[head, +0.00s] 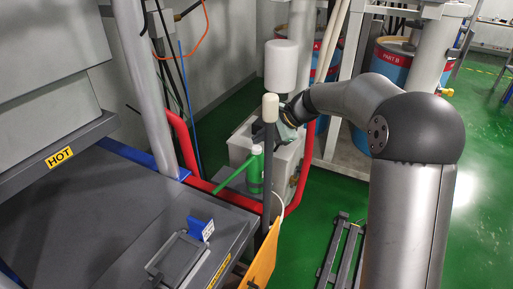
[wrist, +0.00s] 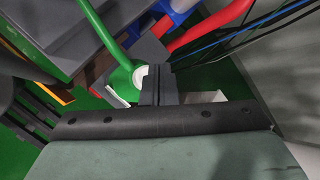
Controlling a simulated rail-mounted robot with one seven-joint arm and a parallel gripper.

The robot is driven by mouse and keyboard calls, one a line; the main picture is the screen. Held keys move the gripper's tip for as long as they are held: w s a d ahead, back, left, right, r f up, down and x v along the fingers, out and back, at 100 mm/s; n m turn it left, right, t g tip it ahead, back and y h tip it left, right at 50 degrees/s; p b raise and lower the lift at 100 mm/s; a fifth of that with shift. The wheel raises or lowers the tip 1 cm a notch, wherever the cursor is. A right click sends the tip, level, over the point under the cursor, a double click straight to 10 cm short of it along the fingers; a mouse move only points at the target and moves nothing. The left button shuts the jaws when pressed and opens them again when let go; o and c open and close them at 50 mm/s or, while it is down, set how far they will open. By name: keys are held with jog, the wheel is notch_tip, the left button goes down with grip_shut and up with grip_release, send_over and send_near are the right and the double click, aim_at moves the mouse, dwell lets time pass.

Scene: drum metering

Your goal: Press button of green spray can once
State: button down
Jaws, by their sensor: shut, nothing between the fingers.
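The green spray can (head: 253,176) stands upright on or just in front of a light grey box, with a pale top (head: 256,150) and a long green tube running down to the left. In the wrist view the green can (wrist: 122,77) is seen from above, with a white round top (wrist: 140,76) and the tube crossing to the upper left. My gripper (wrist: 158,70) is shut and empty, its fingertips right beside or over the white top. I cannot tell whether they touch it. In the head view my gripper is partly hidden behind a grey post.
The grey post (head: 268,160) with a pale knob stands close in front of the can. A red pipe (head: 225,194) runs around it. The grey machine table (head: 95,215) is at the left. Drums (head: 392,62) stand behind my arm. Green floor is open at the right.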

aim_at(260, 147)
jog(key=shift+f, duration=0.3)
jog(key=shift+f+b, duration=0.3)
jog(key=shift+f, duration=0.15)
dwell(0.6)
jog(key=shift+r, duration=0.1)
jog(key=shift+r+p, duration=0.75)
jog(key=shift+r, duration=0.05)
notch_tip(260, 147, up, 5)
jog(key=p, duration=0.4)
dwell(0.9)
